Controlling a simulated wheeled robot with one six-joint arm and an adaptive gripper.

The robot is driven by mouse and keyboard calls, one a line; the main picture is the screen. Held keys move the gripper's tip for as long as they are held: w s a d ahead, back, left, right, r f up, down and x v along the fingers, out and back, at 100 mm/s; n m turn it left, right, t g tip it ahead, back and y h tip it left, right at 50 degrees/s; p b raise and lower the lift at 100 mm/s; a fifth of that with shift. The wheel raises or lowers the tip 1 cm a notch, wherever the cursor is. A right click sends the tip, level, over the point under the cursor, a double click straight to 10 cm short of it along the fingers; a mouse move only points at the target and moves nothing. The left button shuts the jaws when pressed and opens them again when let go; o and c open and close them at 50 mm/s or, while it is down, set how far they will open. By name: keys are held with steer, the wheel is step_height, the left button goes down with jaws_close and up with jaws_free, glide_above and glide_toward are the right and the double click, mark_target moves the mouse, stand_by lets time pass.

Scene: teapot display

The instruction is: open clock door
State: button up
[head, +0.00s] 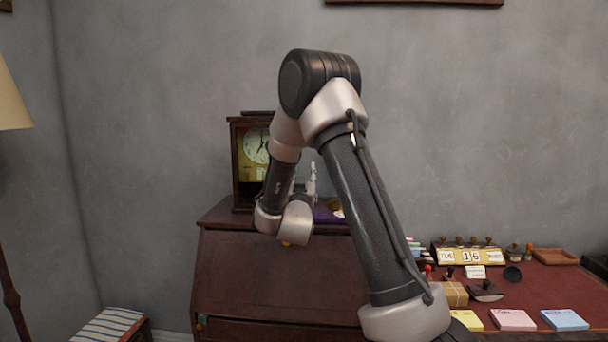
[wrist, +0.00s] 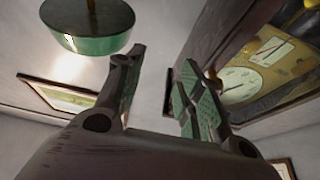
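The clock (head: 235,165) is a dark wooden case with a white dial and a yellowish interior, on top of the desk at the back. My arm covers its right part in the head view. In the wrist view the clock's wooden frame (wrist: 222,32) and a pale dial (wrist: 240,85) fill the right side. A small brass knob (wrist: 211,74) shows on the frame, just beyond the right finger; I cannot tell whether they touch. My gripper (wrist: 160,70) is open, with nothing visible between its fingers. I cannot tell whether the clock door is fully shut.
The clock stands on a dark wooden desk (head: 270,275). A green lamp-like shade (wrist: 95,28) hangs at the upper left of the wrist view. A red-topped table (head: 550,290) with stamps, a date block (head: 470,256) and note pads is at right. A floor lamp (head: 12,105) stands at far left.

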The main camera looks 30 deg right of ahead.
steer(key=shift+w, duration=0.1)
jaws_close()
steer(key=c, duration=0.8)
jaws_free()
steer(key=o, duration=0.8)
steer(key=s+f, duration=0.2)
steer(key=s, duration=0.4)
steer(key=s+a+f, duration=0.1)
steer(key=s+f, duration=0.1)
steer(key=s, duration=0.5)
steer(key=shift+s+f, duration=0.25)
steer(key=shift+s, duration=0.05)
